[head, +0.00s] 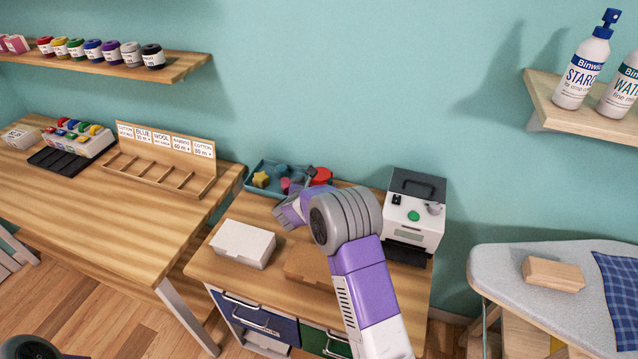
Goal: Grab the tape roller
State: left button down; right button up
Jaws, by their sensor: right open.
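A blue-teal tray (257,188) stands at the back of the small wooden cabinet, against the wall. In it are a yellow star-shaped piece (261,179), a teal piece, a pink piece (285,185) and a red rounded thing (322,176). I cannot tell for sure which of these, if any, is the tape roller. My arm hides part of the tray. My left gripper is out of view.
A white box (243,244) and a brown box (307,264) sit on the cabinet top (210,262). A white machine (413,212) stands at its right. An ironing board (500,265) is further right, a long worktable (150,220) left.

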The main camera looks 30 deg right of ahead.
jog(key=x, duration=0.4)
jog(key=shift+w+d, duration=0.2)
jog(key=shift+d, duration=0.1)
jog(key=c, duration=1.1)
